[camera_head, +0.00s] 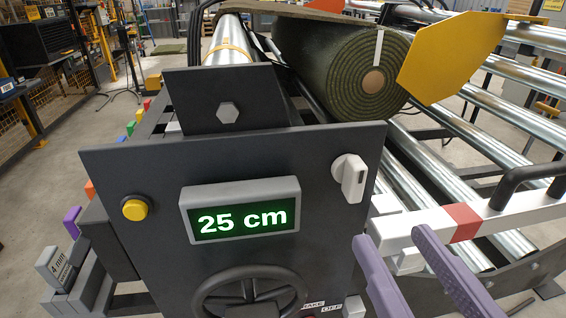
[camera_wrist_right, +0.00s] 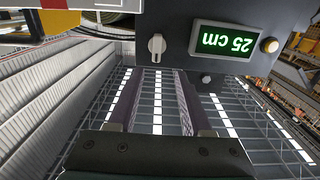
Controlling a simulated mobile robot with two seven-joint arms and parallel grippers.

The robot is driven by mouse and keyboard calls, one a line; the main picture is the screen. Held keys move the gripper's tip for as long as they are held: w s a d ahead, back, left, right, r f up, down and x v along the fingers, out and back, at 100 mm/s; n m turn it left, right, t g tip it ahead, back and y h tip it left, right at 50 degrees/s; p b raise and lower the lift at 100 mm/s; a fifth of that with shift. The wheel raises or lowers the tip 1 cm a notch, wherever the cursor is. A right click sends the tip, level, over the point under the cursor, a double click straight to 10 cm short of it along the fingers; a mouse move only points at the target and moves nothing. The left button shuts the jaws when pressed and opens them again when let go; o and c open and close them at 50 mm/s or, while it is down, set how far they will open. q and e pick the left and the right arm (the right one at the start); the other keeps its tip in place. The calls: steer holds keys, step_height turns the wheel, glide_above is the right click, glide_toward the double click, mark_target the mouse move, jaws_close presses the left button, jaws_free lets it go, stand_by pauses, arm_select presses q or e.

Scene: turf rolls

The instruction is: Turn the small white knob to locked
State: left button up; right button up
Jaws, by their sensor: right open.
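The small white knob (camera_head: 352,178) sits on the upper right of the dark panel (camera_head: 240,165) in the head view. It has a round base and a raised grip bar that stands near upright. The knob also shows near the top of the right wrist view (camera_wrist_right: 157,44). My right gripper (camera_head: 393,237) has purple fingers, open and empty, below and to the right of the knob in the head view. In the right wrist view its fingers (camera_wrist_right: 157,76) point toward the panel, with the knob beyond the tips and apart from them. My left gripper is not in view.
The panel also holds a lit "25 cm" display (camera_head: 242,208), a yellow button (camera_head: 135,208) and a handwheel (camera_head: 248,292). A white bar with a red band (camera_head: 463,222) and black handle (camera_head: 525,180) lies right. A turf roll (camera_head: 340,75) rests behind.

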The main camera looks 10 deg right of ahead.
mark_target(361, 179)
steer(key=w, duration=0.9)
steer(key=shift+w+d, duration=0.15)
steer(key=shift+w, duration=0.25)
steer(key=shift+c, duration=0.2)
jaws_close()
